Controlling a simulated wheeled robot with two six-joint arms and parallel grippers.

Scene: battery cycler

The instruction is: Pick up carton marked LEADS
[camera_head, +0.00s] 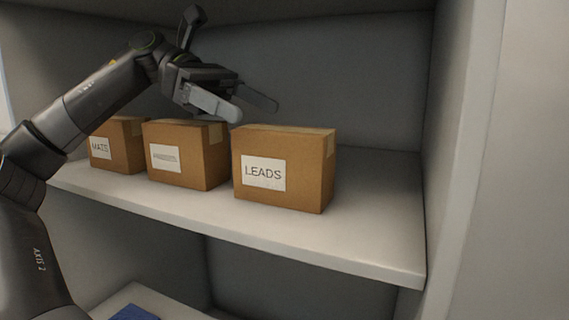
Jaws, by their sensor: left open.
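The carton marked LEADS (284,168) is a brown taped box with a white label. It stands upright on the shelf (370,235), at the right end of a row of cartons. My left gripper (258,108) is open and empty. Its two fingers point right, and in the picture they lie just above the upper left of the LEADS carton. I cannot tell the exact gap between the fingers and the carton. My right gripper is not in view.
A middle carton (187,153) with an unreadable label and a carton marked MATS (117,145) stand to the left, partly behind my left arm. The shelf is clear right of LEADS, up to the side wall (462,150). A blue item (136,313) lies below.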

